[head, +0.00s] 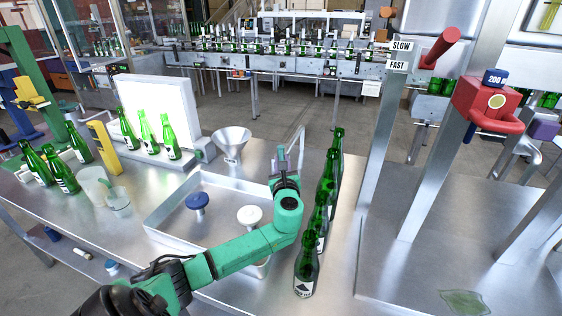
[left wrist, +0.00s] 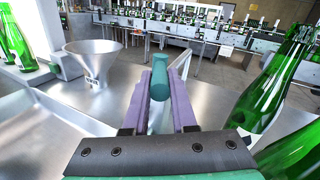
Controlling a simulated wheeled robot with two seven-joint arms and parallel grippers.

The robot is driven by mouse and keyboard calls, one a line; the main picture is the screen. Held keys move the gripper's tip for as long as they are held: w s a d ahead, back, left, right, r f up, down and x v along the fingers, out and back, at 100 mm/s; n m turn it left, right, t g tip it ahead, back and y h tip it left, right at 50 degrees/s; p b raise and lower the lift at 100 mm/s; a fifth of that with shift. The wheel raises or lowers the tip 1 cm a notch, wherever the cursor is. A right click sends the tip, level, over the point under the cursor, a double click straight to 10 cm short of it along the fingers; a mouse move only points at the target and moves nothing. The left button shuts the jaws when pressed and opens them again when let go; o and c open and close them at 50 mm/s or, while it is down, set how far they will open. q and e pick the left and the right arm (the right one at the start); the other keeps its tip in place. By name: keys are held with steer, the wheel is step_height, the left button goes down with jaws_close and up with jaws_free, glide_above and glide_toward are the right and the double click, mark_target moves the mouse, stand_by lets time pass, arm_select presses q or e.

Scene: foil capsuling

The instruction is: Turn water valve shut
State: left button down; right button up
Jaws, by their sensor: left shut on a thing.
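My left gripper (head: 287,160) is at the right edge of the sink basin, by the thin metal tap pipe (head: 301,143). In the left wrist view, the purple fingers of the left gripper (left wrist: 162,80) are shut on a teal rounded handle (left wrist: 161,74), which looks like the water valve's handle. The tap pipe also shows behind the fingers in the left wrist view. I cannot make out any running water. My right gripper is not in view.
A row of green bottles (head: 306,270) stands close to the right of my left arm. The metal basin (head: 168,223) holds a blue knob-shaped piece (head: 197,201) and a white one (head: 249,215). A steel funnel (head: 231,140) stands behind the basin. More bottles and a glass beaker are at left.

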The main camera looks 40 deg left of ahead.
arm_select(q)
steer(key=c, duration=0.7)
jaws_free()
